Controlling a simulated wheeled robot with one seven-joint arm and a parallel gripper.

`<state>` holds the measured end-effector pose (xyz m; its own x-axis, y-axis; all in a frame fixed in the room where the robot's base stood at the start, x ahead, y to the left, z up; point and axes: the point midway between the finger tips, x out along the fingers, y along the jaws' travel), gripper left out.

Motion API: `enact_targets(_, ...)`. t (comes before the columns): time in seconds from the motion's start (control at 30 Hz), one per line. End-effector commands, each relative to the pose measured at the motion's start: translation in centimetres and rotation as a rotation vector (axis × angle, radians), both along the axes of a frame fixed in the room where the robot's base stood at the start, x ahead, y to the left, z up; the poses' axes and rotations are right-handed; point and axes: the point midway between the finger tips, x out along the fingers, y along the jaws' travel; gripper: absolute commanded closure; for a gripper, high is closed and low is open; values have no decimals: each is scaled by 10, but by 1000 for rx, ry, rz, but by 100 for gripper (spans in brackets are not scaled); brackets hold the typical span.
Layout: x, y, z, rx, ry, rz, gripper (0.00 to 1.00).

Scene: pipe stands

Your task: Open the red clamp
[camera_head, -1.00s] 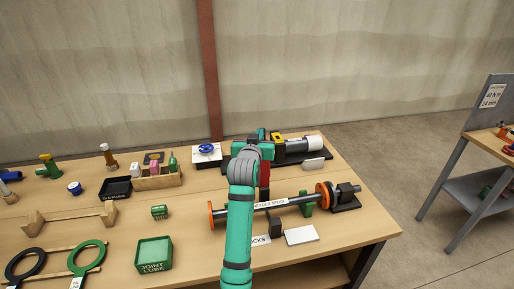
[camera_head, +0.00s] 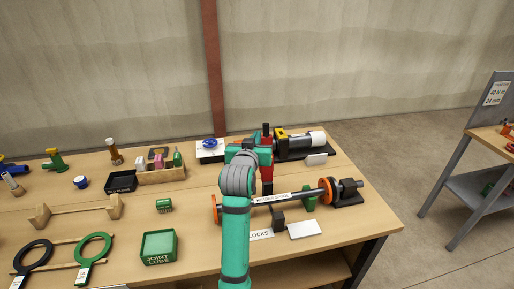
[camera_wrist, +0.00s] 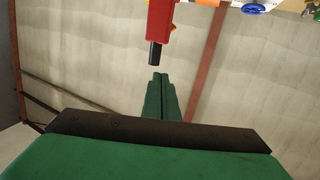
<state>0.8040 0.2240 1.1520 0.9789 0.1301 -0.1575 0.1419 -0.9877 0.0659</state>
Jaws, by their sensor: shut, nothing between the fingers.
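The red clamp (camera_head: 266,141) stands near the back of the bench in the head view, by the near-left end of a dark base. A black tip points up from its red upper part. In the wrist view a red bar (camera_wrist: 157,20) with a black end hangs at the top, just beyond my fingertips, with a visible gap. My gripper (camera_wrist: 159,78) has its green fingers together and empty. In the head view my arm and wrist stand just left of the clamp and hide part of it; my fingertips are hard to make out there.
A dark pipe (camera_head: 290,197) with orange discs lies across stands in front of the clamp. A wooden tool tray (camera_head: 163,176) and a green joint lube box (camera_head: 158,246) are left.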

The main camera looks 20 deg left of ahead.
Motion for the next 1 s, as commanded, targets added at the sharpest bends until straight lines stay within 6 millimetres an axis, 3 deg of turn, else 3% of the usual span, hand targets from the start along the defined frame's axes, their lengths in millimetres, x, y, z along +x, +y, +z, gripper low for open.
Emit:
enact_targets(0.2, -37, -19, 6, 0, -1, -18, 100)
enact_targets(0.4, -56, -24, 9, 1, 0, -22, 100)
enact_targets(1.0, -62, -22, 6, -2, 2, -17, 100)
